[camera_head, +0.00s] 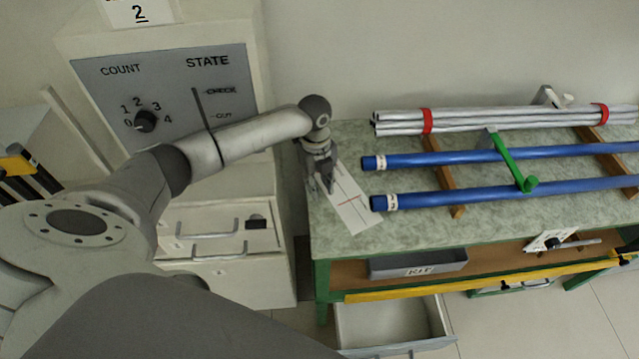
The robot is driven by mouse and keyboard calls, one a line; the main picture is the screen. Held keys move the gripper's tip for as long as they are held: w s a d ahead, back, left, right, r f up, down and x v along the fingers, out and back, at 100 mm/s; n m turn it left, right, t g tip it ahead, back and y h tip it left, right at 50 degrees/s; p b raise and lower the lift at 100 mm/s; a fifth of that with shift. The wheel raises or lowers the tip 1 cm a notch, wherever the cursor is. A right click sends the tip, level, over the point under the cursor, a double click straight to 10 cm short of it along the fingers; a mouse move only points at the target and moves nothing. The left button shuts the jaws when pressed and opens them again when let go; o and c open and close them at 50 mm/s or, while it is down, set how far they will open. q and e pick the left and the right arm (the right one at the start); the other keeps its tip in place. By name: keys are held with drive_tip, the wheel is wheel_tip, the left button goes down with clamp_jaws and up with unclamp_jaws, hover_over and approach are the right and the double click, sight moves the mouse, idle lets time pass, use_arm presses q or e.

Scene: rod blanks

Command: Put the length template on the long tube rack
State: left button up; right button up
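My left gripper (322,184) points down at the left end of the green-topped table, over a white plate with red lines (352,208). Its fingers look apart, with nothing visible between them; I cannot tell whether they touch the plate. Two blue tubes (450,157) with white end labels lie across wooden bars (457,211), apparently a tube rack. A bundle of pale tubes (480,120) with red bands lies behind them. A green piece with a bent end (512,163) lies across the blue tubes. No label identifies the length template. My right gripper is not in view.
A grey labelled tray (418,264) sits on the shelf below, behind a long yellow bar (470,281). An open drawer (390,325) juts out underneath. A cabinet with a COUNT and STATE panel (170,95) stands left. A yellow-and-black object (22,168) shows at the far left.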

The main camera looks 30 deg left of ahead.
use_arm(q)
wheel_tip(320, 180, up, 8)
drive_tip(key=p, duration=0.7)
drive_tip(key=shift+w+a, duration=0.2)
drive_tip(key=shift+a, duration=0.15)
drive_tip(key=shift+d+f, duration=0.1)
drive_tip(key=shift+f, duration=0.1)
